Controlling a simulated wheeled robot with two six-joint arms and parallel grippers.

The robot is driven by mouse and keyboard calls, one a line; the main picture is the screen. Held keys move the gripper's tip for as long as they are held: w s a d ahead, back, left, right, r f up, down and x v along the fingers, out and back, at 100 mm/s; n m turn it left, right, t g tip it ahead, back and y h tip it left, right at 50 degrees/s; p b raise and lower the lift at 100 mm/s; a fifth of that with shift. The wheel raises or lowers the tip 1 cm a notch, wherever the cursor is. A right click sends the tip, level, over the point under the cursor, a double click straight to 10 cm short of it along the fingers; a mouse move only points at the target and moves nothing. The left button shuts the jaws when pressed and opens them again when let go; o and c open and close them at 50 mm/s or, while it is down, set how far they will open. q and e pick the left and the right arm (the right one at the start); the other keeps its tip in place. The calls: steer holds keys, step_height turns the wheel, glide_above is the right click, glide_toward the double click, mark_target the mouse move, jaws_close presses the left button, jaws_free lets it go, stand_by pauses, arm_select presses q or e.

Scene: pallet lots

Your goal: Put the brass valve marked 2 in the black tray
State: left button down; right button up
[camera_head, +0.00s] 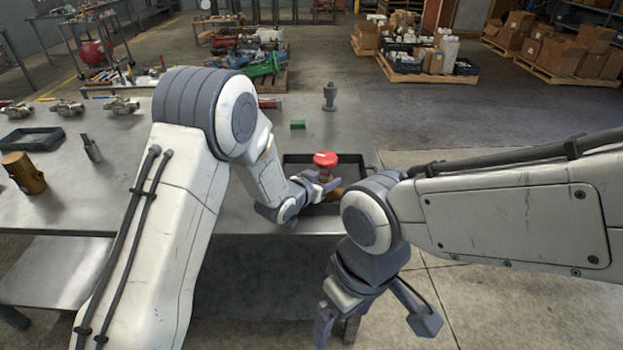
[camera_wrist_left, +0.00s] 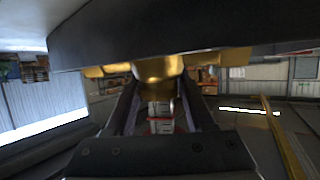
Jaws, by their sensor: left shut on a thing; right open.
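A brass valve with a red handwheel (camera_head: 325,159) is in the head view. My left gripper (camera_head: 323,186) is shut on it, over the black tray (camera_head: 296,158) near the table's front edge. In the left wrist view the brass body (camera_wrist_left: 158,68) shows between the fingers. No number can be read on the valve. I cannot tell whether the valve touches the tray floor. My arms hide part of the tray. My right gripper (camera_head: 373,323) is open and empty, low in front of the table edge.
A second dark tray (camera_head: 33,141), a brass-coloured cylinder (camera_head: 22,172) and several grey metal valves (camera_head: 66,107) are at the table's left. A green block (camera_head: 298,125) and a grey fitting (camera_head: 330,96) stand behind the tray. The tabletop right of them is clear.

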arm_select(q)
steer(key=shift+d+r, duration=0.1)
steer(key=shift+r, duration=0.05)
steer(key=shift+f, duration=0.2)
steer(key=shift+c, duration=1.3)
jaws_free()
